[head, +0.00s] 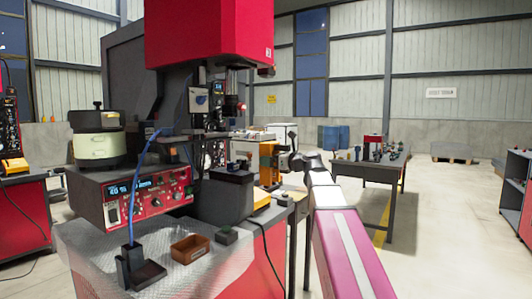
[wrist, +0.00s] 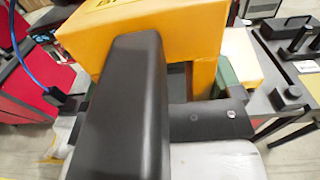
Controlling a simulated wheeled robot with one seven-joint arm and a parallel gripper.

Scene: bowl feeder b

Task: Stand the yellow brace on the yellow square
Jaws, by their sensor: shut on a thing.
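The yellow brace (head: 268,165) is upright in the head view, beside the red-fronted machine bench. In the wrist view the brace (wrist: 190,35) is large and close, with dark lettering on its top face and an opening below. My gripper (head: 282,161) is shut on the brace; a dark finger (wrist: 140,100) crosses in front of it in the wrist view and hides part of it. A pale yellow patch (wrist: 241,58) shows just right of the brace in the wrist view. I cannot tell whether it is the yellow square, or whether the brace touches any surface below.
The red machine (head: 140,195) with a blue cable stands left of the brace. A brown tray (head: 190,248) and a dark block (head: 227,236) lie on the near bench. A dark table (head: 370,172) with small parts stands right. The floor (head: 450,215) at right is clear.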

